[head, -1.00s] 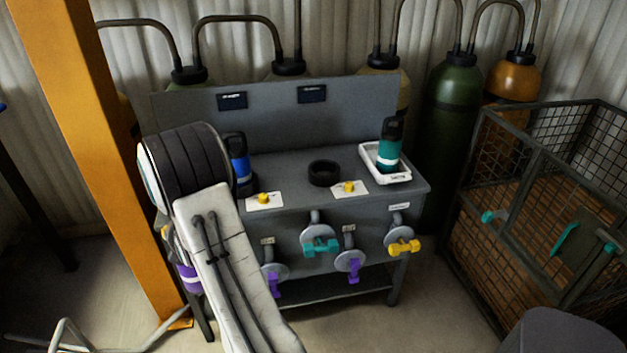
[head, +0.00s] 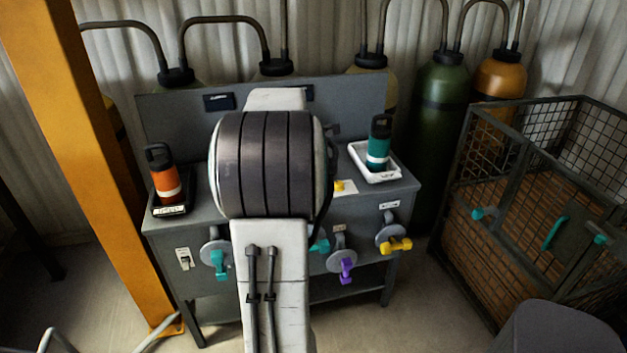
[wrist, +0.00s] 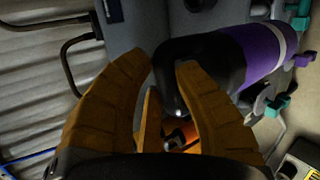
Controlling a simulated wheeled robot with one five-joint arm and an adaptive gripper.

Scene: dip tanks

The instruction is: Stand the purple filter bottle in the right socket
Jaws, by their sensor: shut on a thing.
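The purple filter bottle (wrist: 262,50) shows in the wrist view, with a white band and a black cap, lying slantwise across the picture. My gripper (wrist: 162,62) has its orange-brown fingers shut on the bottle's black cap end. In the head view my arm covers the middle of the bench (head: 205,245), hiding my gripper and the purple bottle.
An orange bottle (head: 165,178) stands on a dark tray at the bench's left. A teal bottle (head: 379,145) stands in a white tray (head: 362,157) at the right. Valve handles, including a purple one (head: 346,268), line the front. A mesh cage (head: 530,200) stands at right.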

